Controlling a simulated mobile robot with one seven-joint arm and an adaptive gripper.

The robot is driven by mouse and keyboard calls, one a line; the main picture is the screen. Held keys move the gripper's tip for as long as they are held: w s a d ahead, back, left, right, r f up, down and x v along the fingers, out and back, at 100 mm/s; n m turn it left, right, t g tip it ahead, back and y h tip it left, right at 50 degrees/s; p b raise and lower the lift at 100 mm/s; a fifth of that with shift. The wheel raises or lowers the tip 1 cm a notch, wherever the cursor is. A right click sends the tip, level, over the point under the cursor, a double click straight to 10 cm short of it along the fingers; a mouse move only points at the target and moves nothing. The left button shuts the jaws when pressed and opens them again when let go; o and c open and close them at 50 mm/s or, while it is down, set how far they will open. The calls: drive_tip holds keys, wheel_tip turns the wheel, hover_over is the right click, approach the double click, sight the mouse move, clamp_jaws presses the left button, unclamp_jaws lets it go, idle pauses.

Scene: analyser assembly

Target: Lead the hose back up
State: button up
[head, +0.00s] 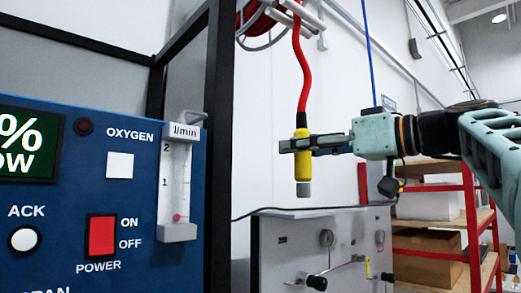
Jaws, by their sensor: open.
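The red hose (303,75) hangs down from a reel (264,17) at the top of the picture. Its lower end is a yellow grip (301,165) with a grey tip (303,189), hanging upright in the air. My gripper (300,144) reaches in from the right, with its fingers level with the upper part of the yellow grip. It is open. The fingers overlap the grip in the picture; whether they touch it I cannot tell.
A blue analyser panel (60,150) with a flow meter (180,185) fills the left, beside a black frame post (218,130). A grey bench panel (272,240) with handles stands below the hose. Red shelving (470,215) with boxes is at right.

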drive_tip(key=v, duration=1.2)
